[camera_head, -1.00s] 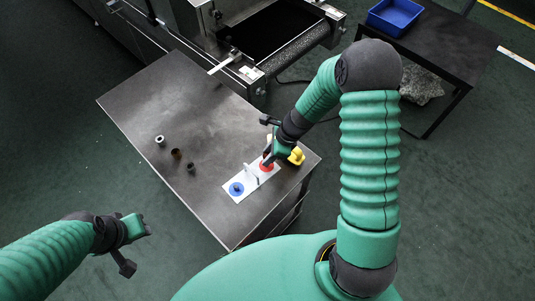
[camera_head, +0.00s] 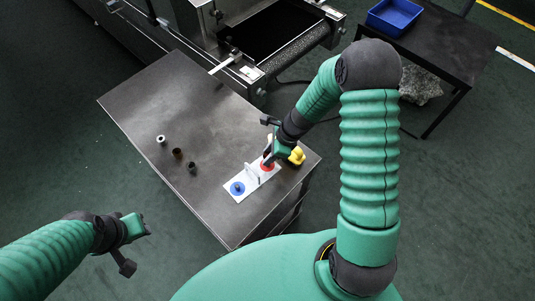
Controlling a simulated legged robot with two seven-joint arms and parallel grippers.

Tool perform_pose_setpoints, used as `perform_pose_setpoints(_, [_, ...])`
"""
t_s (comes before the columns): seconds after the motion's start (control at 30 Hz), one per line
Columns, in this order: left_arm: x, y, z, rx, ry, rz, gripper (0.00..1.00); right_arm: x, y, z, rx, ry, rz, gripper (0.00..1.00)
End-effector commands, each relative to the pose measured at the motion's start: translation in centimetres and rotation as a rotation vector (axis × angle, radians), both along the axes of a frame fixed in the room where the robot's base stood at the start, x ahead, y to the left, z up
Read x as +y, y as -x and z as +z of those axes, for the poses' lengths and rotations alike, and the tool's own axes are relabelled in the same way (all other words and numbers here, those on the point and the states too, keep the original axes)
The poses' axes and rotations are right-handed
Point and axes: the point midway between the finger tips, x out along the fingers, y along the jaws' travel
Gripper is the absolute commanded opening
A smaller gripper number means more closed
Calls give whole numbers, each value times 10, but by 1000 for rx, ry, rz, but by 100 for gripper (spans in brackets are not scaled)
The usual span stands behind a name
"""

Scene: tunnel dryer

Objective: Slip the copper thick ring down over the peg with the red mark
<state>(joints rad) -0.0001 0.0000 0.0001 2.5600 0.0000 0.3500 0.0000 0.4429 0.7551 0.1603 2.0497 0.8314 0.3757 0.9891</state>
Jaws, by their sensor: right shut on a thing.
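A white board (camera_head: 249,182) lies on the dark metal table, with a red mark (camera_head: 267,168) at its right end and a blue mark (camera_head: 237,188) at its left end. A small peg shows at the blue mark, and a pale upright divider stands between the marks. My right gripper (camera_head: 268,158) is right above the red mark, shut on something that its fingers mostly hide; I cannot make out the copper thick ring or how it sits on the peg. My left gripper (camera_head: 139,226) is off the table at the lower left, with nothing visible in it; its jaw gap is unclear.
Several small cylinders stand on the table left of the board: a silver one (camera_head: 161,140), a brown one (camera_head: 177,153) and a dark one (camera_head: 192,167). A yellow object (camera_head: 296,156) is close right of my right gripper. The table's far left is clear.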

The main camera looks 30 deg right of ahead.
Motion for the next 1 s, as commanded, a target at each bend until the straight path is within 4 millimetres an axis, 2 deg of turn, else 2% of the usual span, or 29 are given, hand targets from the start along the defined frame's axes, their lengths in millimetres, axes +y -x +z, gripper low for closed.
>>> perform_pose_setpoints(0.27, [0,0,0,0,0,0,36,-1,0,-1,0,-1,0,0])
perform_pose_setpoints(1.0, [0,0,-14,0,0,0,36,0,0,-19,0,-1,0,0])
